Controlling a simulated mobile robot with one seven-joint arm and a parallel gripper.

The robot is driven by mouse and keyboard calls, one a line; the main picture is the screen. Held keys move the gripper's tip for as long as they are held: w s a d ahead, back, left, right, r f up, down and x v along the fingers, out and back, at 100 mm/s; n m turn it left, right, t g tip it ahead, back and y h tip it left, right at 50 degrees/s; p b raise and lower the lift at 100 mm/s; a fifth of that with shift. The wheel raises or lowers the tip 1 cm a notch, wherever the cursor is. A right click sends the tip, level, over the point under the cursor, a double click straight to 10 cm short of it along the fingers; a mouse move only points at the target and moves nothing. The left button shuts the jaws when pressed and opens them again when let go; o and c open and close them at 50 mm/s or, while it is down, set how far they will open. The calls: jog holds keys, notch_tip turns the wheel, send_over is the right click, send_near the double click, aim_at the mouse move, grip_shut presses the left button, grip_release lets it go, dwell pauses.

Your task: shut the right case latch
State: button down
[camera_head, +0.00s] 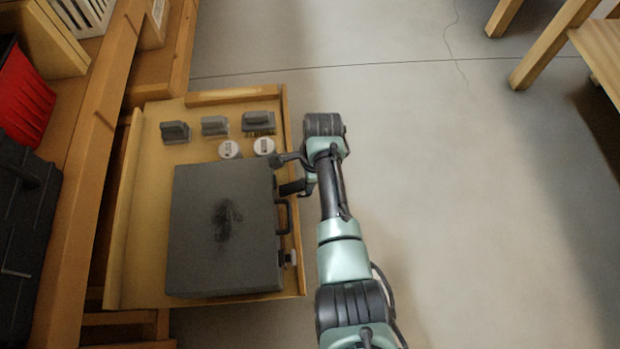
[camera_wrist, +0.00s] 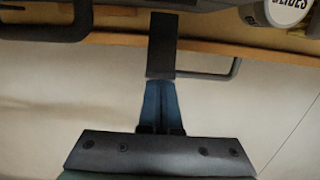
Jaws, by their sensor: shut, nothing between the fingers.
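A grey case (camera_head: 222,235) lies closed in an open wooden drawer, with its carrying handle (camera_head: 287,216) on the side facing right. One pale case latch (camera_head: 291,258) shows below the handle. The other latch, by the upper end of that side, cannot be made out and seems hidden by my arm. My gripper (camera_head: 284,189) is shut and empty, its dark fingertips close to the case's front side above the handle. In the wrist view the shut fingers (camera_wrist: 162,45) overlap the drawer edge. The case handle (camera_wrist: 45,31) is at upper left. Contact with the case cannot be told.
Two white round tins (camera_head: 229,149) and several grey blocks (camera_head: 214,126) sit in the drawer (camera_head: 125,240) above the case. A dark bar handle (camera_wrist: 210,76) shows below the drawer edge. A red bin (camera_head: 25,95) stands at far left.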

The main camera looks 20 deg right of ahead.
aim_at(301, 183)
jog(key=r+h+p, duration=0.1)
jog(key=a+r+h+p, duration=0.1)
jog(key=shift+w+g+h, duration=0.15)
jog(key=shift+g+h, duration=0.25)
jog(key=h, duration=0.1)
jog(key=a+h, duration=0.1)
jog(key=r+g+h, duration=0.1)
jog(key=shift+w+a+r, duration=0.1)
jog(key=shift+w+a, duration=0.15)
jog(key=shift+w+a+r+h+b, duration=0.1)
jog(key=shift+a+r+h+b, duration=0.25)
jog(key=shift+h, duration=0.35)
jog(key=shift+w+a+r, duration=0.15)
jog(key=shift+a+r, duration=0.15)
jog(key=shift+a, duration=0.35)
jog(key=shift+d+r+p, duration=0.1)
jog(key=shift+r+p, duration=0.45)
jog(key=shift+r, duration=0.3)
